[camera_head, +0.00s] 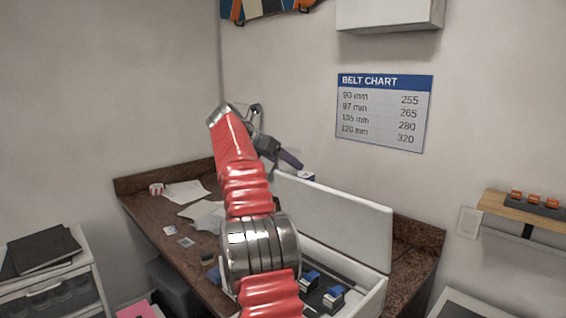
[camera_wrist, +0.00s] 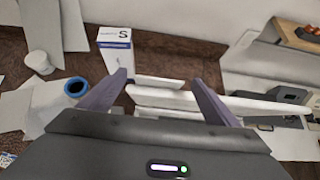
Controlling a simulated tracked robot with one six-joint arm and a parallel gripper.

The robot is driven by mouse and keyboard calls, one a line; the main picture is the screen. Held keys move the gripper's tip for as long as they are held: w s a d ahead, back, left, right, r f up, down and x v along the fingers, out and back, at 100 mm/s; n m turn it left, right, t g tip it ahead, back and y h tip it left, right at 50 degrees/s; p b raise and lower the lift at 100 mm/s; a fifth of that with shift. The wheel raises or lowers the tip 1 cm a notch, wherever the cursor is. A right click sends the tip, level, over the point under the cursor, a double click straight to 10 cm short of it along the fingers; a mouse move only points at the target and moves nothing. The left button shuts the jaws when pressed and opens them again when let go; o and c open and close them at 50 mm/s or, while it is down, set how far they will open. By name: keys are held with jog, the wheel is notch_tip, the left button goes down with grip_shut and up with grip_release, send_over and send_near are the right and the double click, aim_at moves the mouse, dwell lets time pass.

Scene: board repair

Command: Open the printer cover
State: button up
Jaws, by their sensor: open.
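The white printer (camera_head: 374,302) sits on the brown counter, with dark insides and blue-and-white parts showing. Its white cover (camera_head: 345,217) stands raised, nearly upright, along the far side. My gripper (camera_head: 282,153) is above the cover's left end, with dark fingers apart. In the wrist view my gripper (camera_wrist: 160,80) is open and empty, and the cover's pale edge (camera_wrist: 235,101) runs across beyond the fingers, partly hidden by the right one. I cannot tell whether a finger touches it. My red arm hides the printer's left part in the head view.
The counter (camera_head: 145,212) holds loose papers (camera_head: 187,192) at left. A white box (camera_wrist: 115,50) and a blue-rimmed roll (camera_wrist: 76,89) stand near the left finger. A wall shelf (camera_head: 525,207) is at right; a white cabinet (camera_head: 390,14) hangs above.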

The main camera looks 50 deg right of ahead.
jog(key=v, duration=1.3)
